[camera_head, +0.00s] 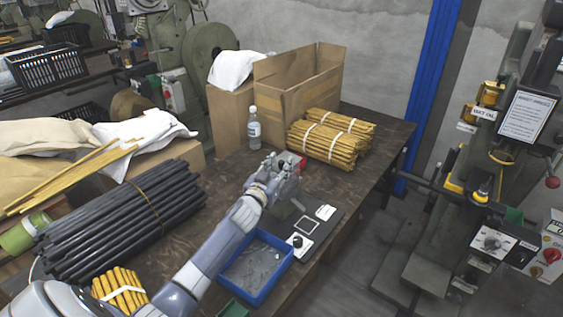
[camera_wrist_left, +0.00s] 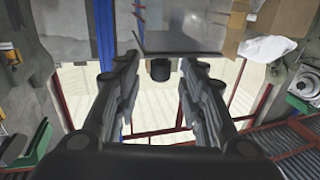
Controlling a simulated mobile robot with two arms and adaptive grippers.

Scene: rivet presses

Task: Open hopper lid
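My left gripper (camera_head: 279,168) reaches over the dark workbench in the head view, from the lower left. In the left wrist view my left gripper (camera_wrist_left: 160,88) is open, with its two dark fingers spread apart and nothing between them touching. Beyond the fingertips, centred in the gap, is a short black knob (camera_wrist_left: 160,69). It sits at the lower edge of a grey panel (camera_wrist_left: 180,41), which may be the hopper lid; I cannot tell for sure. No hopper lid is clearly recognisable in the head view. My right gripper is not in view.
On the workbench are a blue tray (camera_head: 257,266), a water bottle (camera_head: 254,128), a cardboard box (camera_head: 300,80), yellow rod bundles (camera_head: 332,140) and black rods (camera_head: 120,220). A press (camera_head: 480,180) with a control box (camera_head: 505,245) stands right. Floor shows between bench and press.

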